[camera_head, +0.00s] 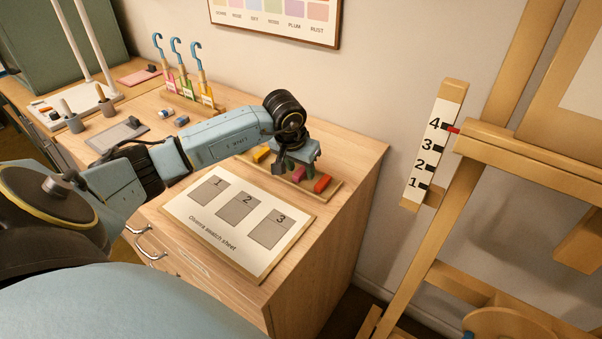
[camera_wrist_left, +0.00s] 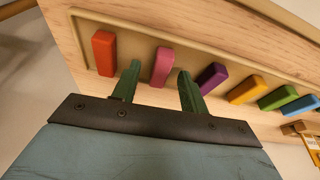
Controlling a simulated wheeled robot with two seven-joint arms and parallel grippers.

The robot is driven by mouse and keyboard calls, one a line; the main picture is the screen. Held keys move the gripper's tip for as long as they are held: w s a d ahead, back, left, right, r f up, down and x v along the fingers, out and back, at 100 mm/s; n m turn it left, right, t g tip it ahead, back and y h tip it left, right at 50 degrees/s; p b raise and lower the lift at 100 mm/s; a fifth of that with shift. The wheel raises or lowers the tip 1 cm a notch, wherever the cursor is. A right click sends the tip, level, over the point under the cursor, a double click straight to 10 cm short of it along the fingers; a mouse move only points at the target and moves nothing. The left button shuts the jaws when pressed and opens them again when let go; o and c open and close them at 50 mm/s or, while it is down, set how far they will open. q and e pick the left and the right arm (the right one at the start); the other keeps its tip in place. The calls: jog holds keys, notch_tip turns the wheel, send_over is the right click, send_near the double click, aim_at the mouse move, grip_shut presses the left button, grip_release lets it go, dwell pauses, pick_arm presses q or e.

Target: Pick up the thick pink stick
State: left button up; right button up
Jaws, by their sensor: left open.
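The thick pink stick (camera_wrist_left: 162,66) stands in a row on a wooden tray (camera_wrist_left: 225,55), between a red-orange stick (camera_wrist_left: 104,54) and a purple stick (camera_wrist_left: 212,77). The pink stick also shows in the head view (camera_head: 299,174), just right of my gripper. My left gripper (camera_wrist_left: 157,82) is open. In the left wrist view its two green fingertips lie on either side of the pink stick's near end, with gaps to both. In the head view my left gripper (camera_head: 283,168) is over the tray and hides part of the row. My right gripper is not in view.
Yellow (camera_wrist_left: 247,89), green (camera_wrist_left: 277,97) and blue (camera_wrist_left: 301,105) sticks continue the row. A swatch sheet (camera_head: 238,254) lies in front of the tray. Hooked tools (camera_head: 178,65) stand at the back left. A wooden easel (camera_head: 466,170) stands right of the table.

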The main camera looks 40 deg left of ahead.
aim_at(300, 171)
pick_arm(q)
jog(key=shift+f, duration=0.1)
grip_shut()
dwell(0.3)
notch_tip(300, 171, up, 10)
dwell(0.4)
jog(key=c, duration=0.7)
grip_release()
grip_shut()
